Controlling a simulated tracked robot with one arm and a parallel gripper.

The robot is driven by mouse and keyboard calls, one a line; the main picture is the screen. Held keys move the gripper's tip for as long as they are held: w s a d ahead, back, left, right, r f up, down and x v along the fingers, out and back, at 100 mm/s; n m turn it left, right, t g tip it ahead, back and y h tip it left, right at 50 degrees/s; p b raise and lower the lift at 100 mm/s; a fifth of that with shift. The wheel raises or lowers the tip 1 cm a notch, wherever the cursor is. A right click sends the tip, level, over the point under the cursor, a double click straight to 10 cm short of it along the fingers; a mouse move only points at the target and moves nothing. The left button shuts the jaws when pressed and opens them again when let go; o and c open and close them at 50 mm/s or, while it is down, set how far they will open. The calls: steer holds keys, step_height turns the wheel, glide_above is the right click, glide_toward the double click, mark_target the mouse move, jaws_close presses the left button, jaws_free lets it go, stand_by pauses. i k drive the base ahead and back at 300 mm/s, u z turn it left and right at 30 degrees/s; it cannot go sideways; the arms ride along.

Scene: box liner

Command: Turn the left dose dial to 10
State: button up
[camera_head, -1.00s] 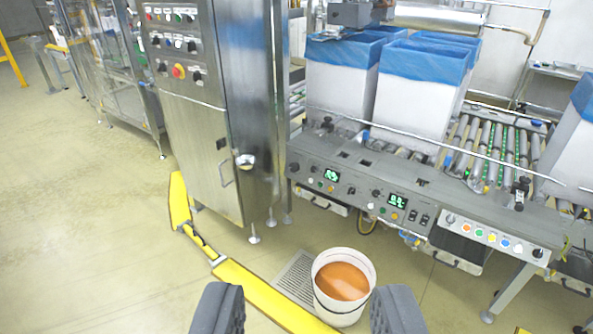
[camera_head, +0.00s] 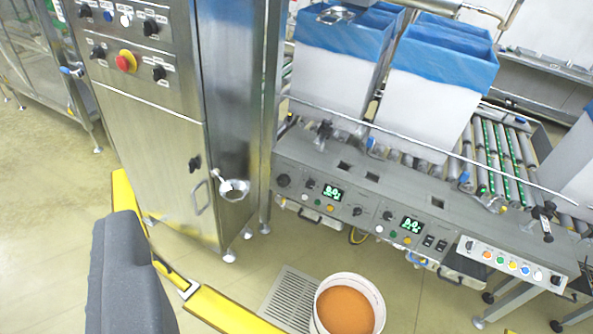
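The grey control panel (camera_head: 370,205) runs along the front of the conveyor frame. Its left green display (camera_head: 333,193) is lit, but its digits are too blurred to read. Dark knobs sit left of this display: a larger one (camera_head: 283,180) and a smaller one (camera_head: 310,184). Any dial scale or label is too small to read, so I cannot tell which is the left dose dial. One dark grey finger of my gripper (camera_head: 130,275) shows at lower left, well apart from the panel. The other finger is outside the picture. Nothing touches the visible finger's inner side.
A steel cabinet (camera_head: 150,150) with knobs and a red stop button stands left of the panel. A yellow barrier (camera_head: 225,310) and a bucket of orange material (camera_head: 345,308) are on the floor in front. White boxes with blue liners (camera_head: 445,70) stand behind the panel.

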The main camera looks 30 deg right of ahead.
mark_target(310, 183)
steer(key=z, duration=0.4)
steer(key=i, duration=1)
steer(key=z, duration=0.65)
